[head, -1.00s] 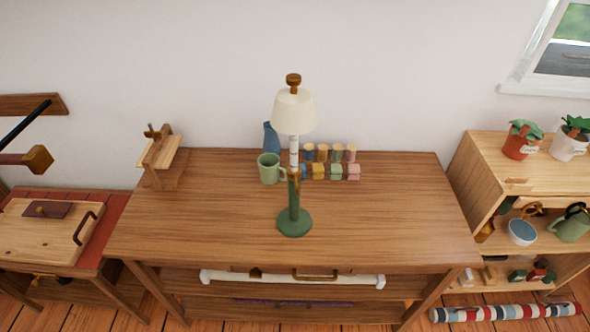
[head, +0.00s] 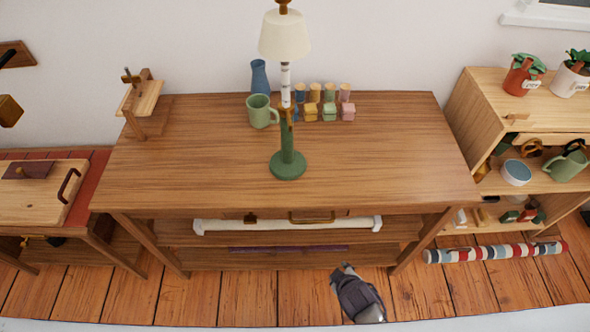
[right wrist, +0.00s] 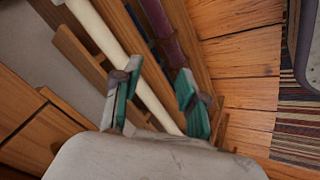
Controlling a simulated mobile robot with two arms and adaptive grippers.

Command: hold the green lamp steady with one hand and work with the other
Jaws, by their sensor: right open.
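The green lamp (head: 288,164) stands upright on the wooden table, with a round green base, a green and white stem and a cream shade (head: 285,35). The top of the lamp is cut off by the head view's upper edge. My right gripper (head: 345,268) is low in front of the table, over the floor, well apart from the lamp. In the right wrist view my right gripper (right wrist: 156,92) has its teal-padded fingers spread, with nothing held between them. The lamp is not in the right wrist view. My left gripper is not in view.
A green mug (head: 262,112), blue vase (head: 260,76) and several small coloured jars (head: 328,108) sit behind the lamp. A small wooden stand (head: 139,103) is at the table's back left. The table (head: 200,170) is clear in front. Shelves stand right.

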